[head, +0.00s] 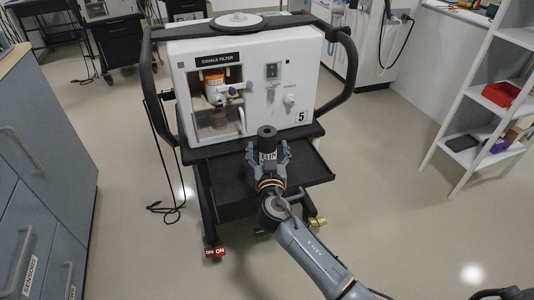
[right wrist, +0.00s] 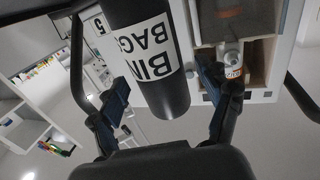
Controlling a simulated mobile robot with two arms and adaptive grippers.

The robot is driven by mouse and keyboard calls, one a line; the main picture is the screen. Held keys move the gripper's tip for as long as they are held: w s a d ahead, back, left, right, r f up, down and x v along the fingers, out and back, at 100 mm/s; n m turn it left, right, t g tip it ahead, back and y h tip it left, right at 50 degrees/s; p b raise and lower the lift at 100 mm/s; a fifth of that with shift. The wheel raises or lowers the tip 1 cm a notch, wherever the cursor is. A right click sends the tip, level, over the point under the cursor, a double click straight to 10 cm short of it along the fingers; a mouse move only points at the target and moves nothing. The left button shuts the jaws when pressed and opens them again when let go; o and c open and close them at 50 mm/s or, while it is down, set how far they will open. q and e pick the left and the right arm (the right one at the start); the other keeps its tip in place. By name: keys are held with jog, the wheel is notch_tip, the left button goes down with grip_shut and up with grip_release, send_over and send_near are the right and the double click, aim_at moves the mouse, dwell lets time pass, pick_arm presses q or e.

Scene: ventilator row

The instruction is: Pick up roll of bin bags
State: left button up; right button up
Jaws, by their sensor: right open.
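The roll of bin bags (head: 267,138) is a black cylinder with a white label. It stands upright at the dark tray of the ventilator cart. In the right wrist view the roll (right wrist: 140,20) shows large, with "BIN BAGS" printed on its label. My right gripper (head: 268,156) is open, with one finger on each side of the roll. In the right wrist view gaps show between the roll and the fingers of this gripper (right wrist: 163,88). My left gripper is not in view.
The white ventilator (head: 290,70) stands on the cart just behind the roll. The dark tray (head: 225,185) has bare room on both sides. A grey drawer cabinet (head: 45,170) is at left, and a white shelf unit (head: 466,90) is at right.

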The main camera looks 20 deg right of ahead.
jog(key=shift+x, duration=0.95)
jog(key=shift+c, duration=0.2)
jog(key=c, duration=1.4)
jog(key=shift+o, duration=0.2)
jog(key=shift+r, duration=0.1)
